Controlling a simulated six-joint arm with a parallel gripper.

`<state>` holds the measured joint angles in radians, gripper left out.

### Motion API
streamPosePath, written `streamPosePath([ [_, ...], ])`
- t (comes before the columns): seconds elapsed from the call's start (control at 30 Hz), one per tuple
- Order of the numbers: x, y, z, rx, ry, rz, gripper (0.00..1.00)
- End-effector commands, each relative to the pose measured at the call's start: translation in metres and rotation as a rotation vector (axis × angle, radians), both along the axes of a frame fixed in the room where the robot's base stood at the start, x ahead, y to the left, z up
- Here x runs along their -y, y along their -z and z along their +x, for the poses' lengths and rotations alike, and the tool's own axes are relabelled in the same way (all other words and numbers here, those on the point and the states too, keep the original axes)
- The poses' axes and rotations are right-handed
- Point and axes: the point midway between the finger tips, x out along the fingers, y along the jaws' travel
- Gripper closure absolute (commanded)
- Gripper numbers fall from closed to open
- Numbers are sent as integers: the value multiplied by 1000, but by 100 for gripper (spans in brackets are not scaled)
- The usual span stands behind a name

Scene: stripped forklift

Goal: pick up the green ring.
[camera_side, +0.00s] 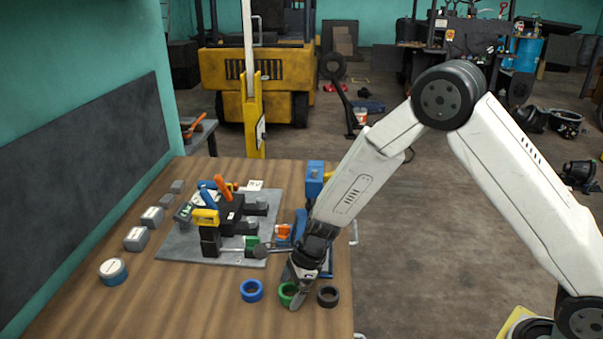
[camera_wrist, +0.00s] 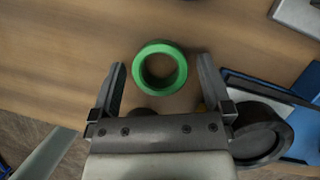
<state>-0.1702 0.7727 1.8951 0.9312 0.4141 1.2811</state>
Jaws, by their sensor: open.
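The green ring (camera_wrist: 160,46) lies flat on the wooden table, with its round hole facing up in the wrist view. In the side view the green ring (camera_side: 287,299) is partly hidden behind my gripper (camera_side: 295,285). In the wrist view my gripper (camera_wrist: 160,82) is open and empty, with one finger on each side of the ring's near edge. The ring sits centred ahead of the gap between the fingertips. I cannot tell the height of the fingers above the table.
A blue ring (camera_side: 252,290) lies left of the green ring, and a black ring (camera_side: 328,296) lies close on its right, near the table's right edge. A grey plate (camera_side: 180,250) with tools and blocks stands behind. The table front is clear.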

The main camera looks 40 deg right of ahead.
Motion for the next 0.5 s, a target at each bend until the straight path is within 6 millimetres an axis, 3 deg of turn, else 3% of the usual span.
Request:
streamPosePath([
  [0.5,0,1,0,0,0,0,3],
])
